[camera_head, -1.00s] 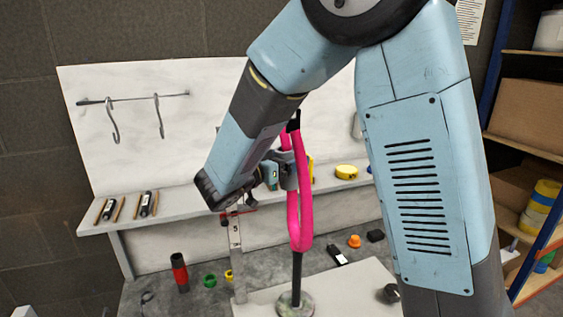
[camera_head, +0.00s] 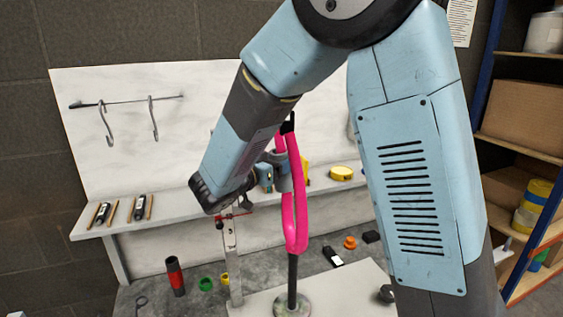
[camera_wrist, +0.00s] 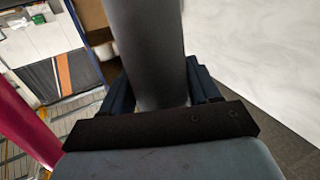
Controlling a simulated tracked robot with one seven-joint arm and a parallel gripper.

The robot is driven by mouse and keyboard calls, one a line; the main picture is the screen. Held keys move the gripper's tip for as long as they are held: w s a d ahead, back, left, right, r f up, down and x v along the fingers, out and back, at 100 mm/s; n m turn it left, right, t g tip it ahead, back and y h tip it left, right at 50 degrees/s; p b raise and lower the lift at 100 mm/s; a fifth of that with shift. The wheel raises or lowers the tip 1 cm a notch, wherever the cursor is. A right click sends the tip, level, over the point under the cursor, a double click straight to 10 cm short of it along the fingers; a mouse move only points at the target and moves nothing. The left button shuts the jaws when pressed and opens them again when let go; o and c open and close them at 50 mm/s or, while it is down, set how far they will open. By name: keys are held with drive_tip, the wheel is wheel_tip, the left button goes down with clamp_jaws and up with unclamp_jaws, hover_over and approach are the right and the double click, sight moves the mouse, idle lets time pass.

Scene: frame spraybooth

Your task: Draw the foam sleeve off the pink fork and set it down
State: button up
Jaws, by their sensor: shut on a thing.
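The pink fork (camera_head: 301,195) stands upright on a dark post with a round base, its two long prongs side by side. The foam sleeve (camera_head: 284,170) is a grey tube around the upper part of the left prong, with pink showing above and below it. My gripper (camera_head: 273,177) reaches it from the left and is shut on it. In the wrist view the grey sleeve (camera_wrist: 147,50) stands between the jaws (camera_wrist: 160,92), and a pink prong (camera_wrist: 24,122) passes at the left. The sleeve's far side is hidden.
An upright ruler post (camera_head: 231,255) with a red marker stands just left of the fork. A shelf (camera_head: 180,213) with small tools and a yellow tape runs behind.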

sight(277, 144)
drive_tip(key=shift+c, duration=1.4)
drive_tip(key=shift+r, duration=0.15)
drive_tip(key=shift+a+r, duration=0.25)
drive_tip(key=shift+r, duration=0.7)
drive_tip(key=shift+a+r, duration=0.25)
drive_tip(key=shift+r, duration=0.7)
drive_tip(key=shift+r, duration=0.2)
drive_tip(key=shift+s+a+r, duration=0.1)
drive_tip(key=shift+a+r, duration=0.15)
drive_tip(key=shift+r, duration=0.65)
drive_tip(key=shift+s+a+r, duration=0.1)
drive_tip(key=shift+a+r, duration=0.1)
drive_tip(key=shift+r, duration=0.7)
drive_tip(key=shift+r, duration=0.15)
drive_tip(key=shift+a+r, duration=0.15)
drive_tip(key=shift+r, duration=1.55)
drive_tip(key=shift+s+r, duration=0.1)
drive_tip(key=shift+r, duration=0.1)
